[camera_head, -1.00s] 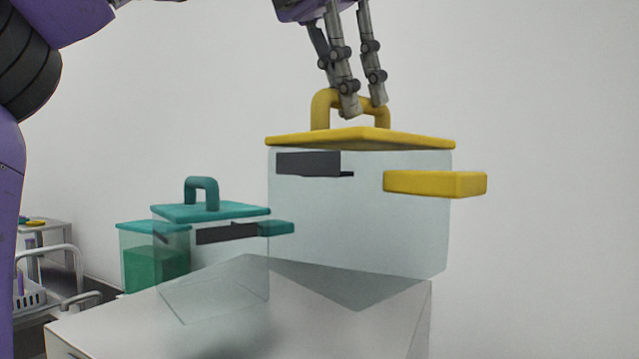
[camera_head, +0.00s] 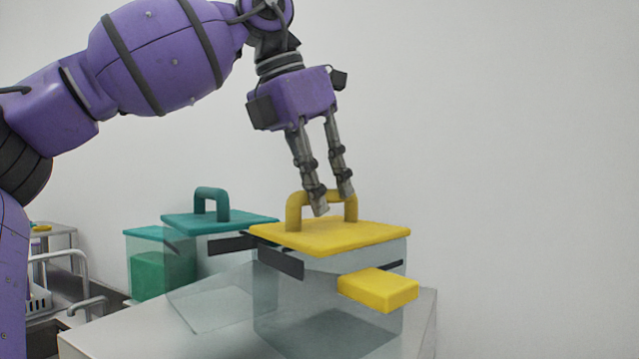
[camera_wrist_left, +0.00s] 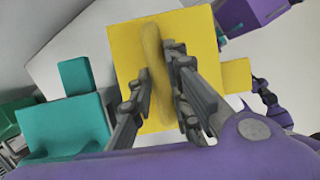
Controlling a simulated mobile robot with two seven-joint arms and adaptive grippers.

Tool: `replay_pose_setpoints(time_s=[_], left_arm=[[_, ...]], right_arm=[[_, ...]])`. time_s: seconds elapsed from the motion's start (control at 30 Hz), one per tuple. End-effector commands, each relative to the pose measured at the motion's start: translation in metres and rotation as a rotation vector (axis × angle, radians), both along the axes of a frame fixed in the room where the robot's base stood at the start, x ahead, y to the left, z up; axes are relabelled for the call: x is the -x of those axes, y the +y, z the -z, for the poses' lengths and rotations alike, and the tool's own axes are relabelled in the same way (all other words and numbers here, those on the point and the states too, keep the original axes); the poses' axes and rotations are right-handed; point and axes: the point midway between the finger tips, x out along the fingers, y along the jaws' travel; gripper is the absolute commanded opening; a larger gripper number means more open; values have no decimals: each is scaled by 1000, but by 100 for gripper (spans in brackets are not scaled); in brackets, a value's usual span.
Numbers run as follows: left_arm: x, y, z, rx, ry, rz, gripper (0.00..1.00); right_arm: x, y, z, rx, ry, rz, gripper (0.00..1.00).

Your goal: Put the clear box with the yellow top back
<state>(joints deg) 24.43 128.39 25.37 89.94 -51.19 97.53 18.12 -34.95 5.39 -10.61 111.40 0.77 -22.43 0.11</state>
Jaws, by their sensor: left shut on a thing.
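The clear box with the yellow top (camera_head: 330,300) hangs upright from my left gripper in the head view, low over the grey table. I cannot tell whether its base touches the table. It has a yellow lid (camera_head: 335,238) with an arched yellow handle (camera_head: 293,210) and a yellow block on its side (camera_head: 378,290). My left gripper (camera_head: 333,205) is shut on the handle, coming from above. In the left wrist view the fingers (camera_wrist_left: 157,68) are on either side of the handle, over the yellow lid (camera_wrist_left: 125,60). My right gripper is not clearly seen.
A clear box with a teal lid (camera_head: 218,222) stands close behind and left of the yellow-topped box. Another teal-lidded box (camera_head: 160,265) with green contents is further left. The grey table's (camera_head: 110,340) front left is bare. A metal rail (camera_head: 62,258) is at the far left.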

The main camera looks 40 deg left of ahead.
Motion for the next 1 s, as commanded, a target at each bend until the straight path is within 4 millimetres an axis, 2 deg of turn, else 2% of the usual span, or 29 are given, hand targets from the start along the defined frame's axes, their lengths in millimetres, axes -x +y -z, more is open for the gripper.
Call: replay_pose_setpoints(time_s=[0.23,0.27,0.4,0.77,0.87,1.0], left_arm=[[0,0,0,0,-2,0,0],[0,0,1,-1,-1,0,19],[0,0,1,-1,0,-1,35],[1,0,-3,-1,1,-1,35],[4,1,-14,-3,-1,-3,35],[15,3,-40,-2,-2,-5,35]], right_arm=[[-1,0,-1,1,-2,-3,0],[-2,0,-1,1,-3,-3,0],[-5,1,-2,0,-9,-4,0],[-11,4,-4,-7,-18,0,0],[-10,4,-2,-7,-15,1,0],[-7,4,0,-7,-10,2,0]])
